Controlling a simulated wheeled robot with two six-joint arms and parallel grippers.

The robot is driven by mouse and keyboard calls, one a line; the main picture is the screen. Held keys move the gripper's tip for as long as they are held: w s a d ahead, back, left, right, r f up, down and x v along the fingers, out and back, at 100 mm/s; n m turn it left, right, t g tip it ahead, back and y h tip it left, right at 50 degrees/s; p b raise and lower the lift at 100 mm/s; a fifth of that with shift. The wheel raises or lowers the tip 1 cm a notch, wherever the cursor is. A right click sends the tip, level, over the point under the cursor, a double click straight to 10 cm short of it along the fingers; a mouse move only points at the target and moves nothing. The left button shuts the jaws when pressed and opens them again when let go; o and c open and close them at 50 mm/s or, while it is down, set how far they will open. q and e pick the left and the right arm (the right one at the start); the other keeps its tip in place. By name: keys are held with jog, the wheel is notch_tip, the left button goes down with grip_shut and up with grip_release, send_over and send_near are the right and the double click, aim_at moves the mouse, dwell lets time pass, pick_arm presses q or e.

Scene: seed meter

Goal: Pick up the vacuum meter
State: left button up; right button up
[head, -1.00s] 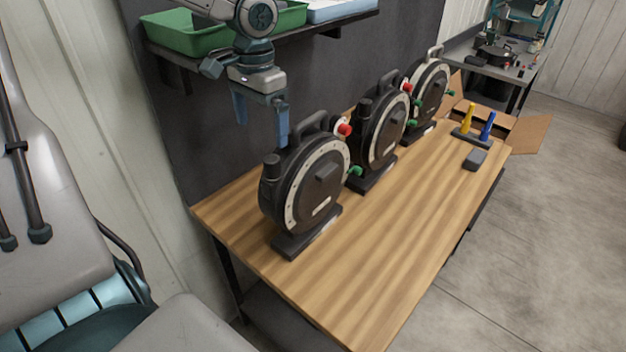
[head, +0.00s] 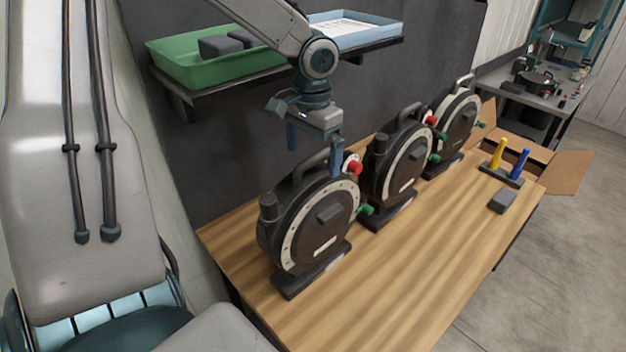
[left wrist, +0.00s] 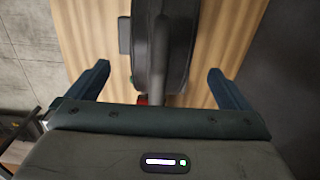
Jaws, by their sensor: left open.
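Three round black meters with pale rims, top handles and dark bases stand upright in a row on the wooden table: the nearest (head: 318,232), the middle (head: 402,165) and the farthest (head: 460,125). Which one is called the vacuum meter I cannot tell. The nearest has a red knob and a green fitting. My left gripper (head: 314,148) is open and empty over its top handle (head: 309,167), one finger on either side. In the left wrist view a black meter (left wrist: 165,45) lies between the spread fingers (left wrist: 158,84), apart from both. My right gripper is out of view.
A shelf above carries a green tray (head: 175,68) with dark blocks and a blue tray (head: 385,35). A stand with yellow and blue handles (head: 508,175), a grey block (head: 502,201) and an open cardboard box (head: 568,172) are at the far end. The table front (head: 400,270) is clear.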

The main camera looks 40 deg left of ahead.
aim_at(312, 166)
pick_arm(q)
notch_tip(312, 166, down, 3)
jog(key=shift+a+f+p, duration=0.1)
jog(key=shift+p, duration=0.6)
jog(key=shift+s+f, duration=0.1)
jog(key=shift+f, duration=0.4)
jog(key=shift+c, duration=0.9)
jog(key=c, duration=1.9)
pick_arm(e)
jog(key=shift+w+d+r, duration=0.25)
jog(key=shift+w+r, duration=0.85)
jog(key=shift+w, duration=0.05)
